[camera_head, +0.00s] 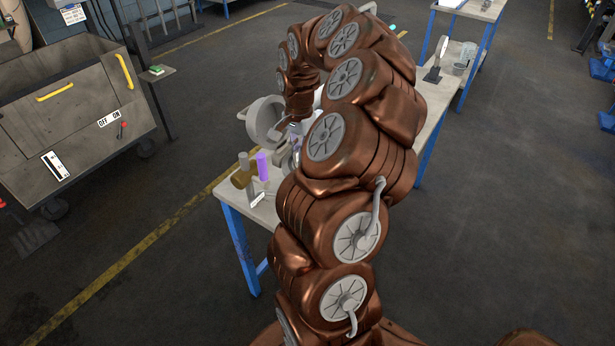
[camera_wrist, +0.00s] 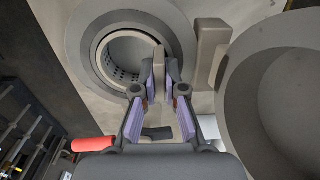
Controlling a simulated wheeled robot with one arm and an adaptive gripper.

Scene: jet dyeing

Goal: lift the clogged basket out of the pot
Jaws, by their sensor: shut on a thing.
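In the wrist view the pot (camera_wrist: 85,38) is a wide grey round body with an open mouth. The perforated wall of the basket (camera_wrist: 119,75) shows inside the mouth. My gripper (camera_wrist: 160,72) is at the rim, its purple-padded fingers shut on a narrow beige upright bar (camera_wrist: 159,56), which looks like the basket's handle. The fingers hide where the bar joins the basket, and I cannot see what clogs it. In the head view my arm hides the pot and most of the gripper.
A large round grey lid (camera_head: 265,119) stands tilted open near the pot. A purple cylinder (camera_head: 262,165) and a brown bottle (camera_head: 242,173) stand at the near end of the workbench (camera_head: 236,196). A grey cart (camera_head: 75,100) is at the left, with open floor between.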

